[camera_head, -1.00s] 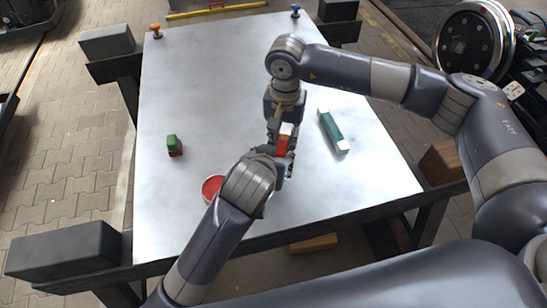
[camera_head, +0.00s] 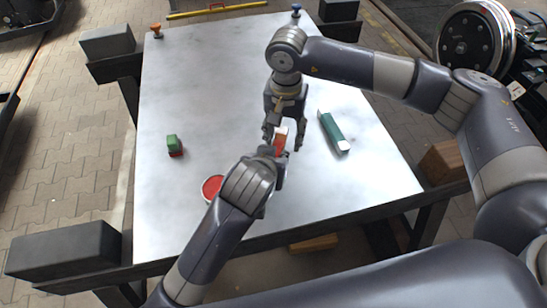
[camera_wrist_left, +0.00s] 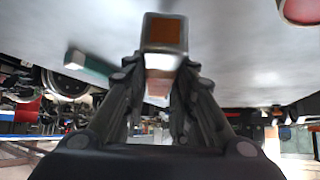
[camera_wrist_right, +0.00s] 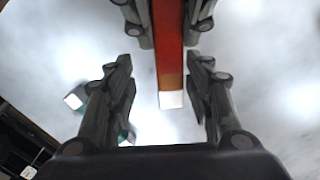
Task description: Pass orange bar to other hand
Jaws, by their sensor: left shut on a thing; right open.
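The orange bar (camera_head: 281,140), with a white end, is held above the table between my two grippers. My left gripper (camera_head: 275,152) is shut on it from below in the head view. In the left wrist view the bar (camera_wrist_left: 163,60) stands out between the left fingers. My right gripper (camera_head: 285,137) is open, its fingers spread on either side of the bar. In the right wrist view the bar (camera_wrist_right: 169,60) comes in from the top, held by the left fingers, and its white end lies between the spread right fingers without visible contact.
A teal bar with white ends (camera_head: 333,132) lies on the table (camera_head: 200,75) right of the grippers. A green and red block (camera_head: 174,146) stands at the left. A red round thing (camera_head: 212,188) is beside my left wrist.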

